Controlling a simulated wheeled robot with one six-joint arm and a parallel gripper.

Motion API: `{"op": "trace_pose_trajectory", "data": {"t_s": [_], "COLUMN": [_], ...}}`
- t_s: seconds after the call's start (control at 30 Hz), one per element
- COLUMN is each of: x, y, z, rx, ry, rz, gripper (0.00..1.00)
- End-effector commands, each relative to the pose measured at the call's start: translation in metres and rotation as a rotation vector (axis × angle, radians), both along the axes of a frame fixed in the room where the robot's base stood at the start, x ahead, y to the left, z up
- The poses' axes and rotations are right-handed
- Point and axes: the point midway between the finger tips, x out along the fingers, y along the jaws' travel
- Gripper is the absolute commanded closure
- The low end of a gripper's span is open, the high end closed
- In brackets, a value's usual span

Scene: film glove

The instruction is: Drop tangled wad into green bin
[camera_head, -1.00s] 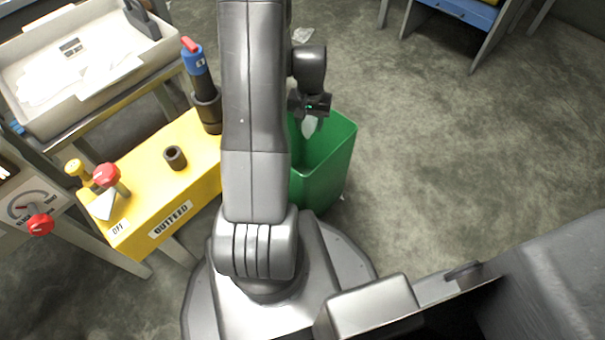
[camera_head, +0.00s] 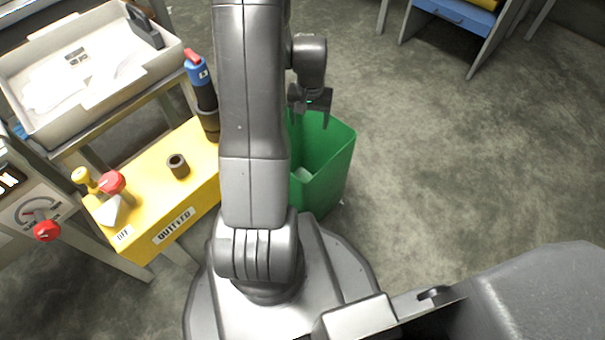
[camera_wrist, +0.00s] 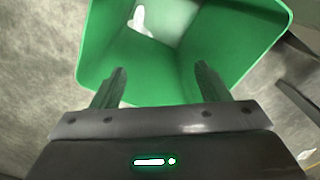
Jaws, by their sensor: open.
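The green bin (camera_head: 335,165) stands on the floor to the right of my arm; its open mouth also fills the upper part of the wrist view (camera_wrist: 90,50). The tangled wad (camera_head: 303,174) is a pale, whitish lump inside the bin, low down; in the wrist view it shows as a white shape (camera_wrist: 142,22) on the bin's floor. My gripper (camera_head: 314,118) is above the bin's mouth with its fingers apart and pointing down. In the wrist view nothing is between the fingers (camera_wrist: 157,85).
A yellow outfeed table (camera_head: 150,205) with a red knob (camera_head: 112,182), a dark cup (camera_head: 178,165) and a blue-topped tool (camera_head: 198,75) stands left of my arm. A pale tray (camera_head: 90,65) is behind it. A blue-drawer bench (camera_head: 455,14) is far back. The floor at right is clear.

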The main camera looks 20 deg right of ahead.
Motion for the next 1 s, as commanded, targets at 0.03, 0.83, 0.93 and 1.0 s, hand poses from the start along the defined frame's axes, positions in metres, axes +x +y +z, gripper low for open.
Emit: {"op": "trace_pose_trajectory", "data": {"t_s": [0.03, 0.83, 0.93, 1.0], "x": [0.001, 0.0, 0.0, -0.001], "y": [0.0, 0.0, 0.0, 0.0], "z": [0.019, 0.091, 0.085, 0.076], "rx": [-0.001, 0.0, 0.001, 0.001], "ry": [-0.005, 0.001, 0.003, 0.003], "rz": [0.0, 0.0, 0.0, 0.0], "gripper": [0.31, 0.31, 0.31, 0.31]}}
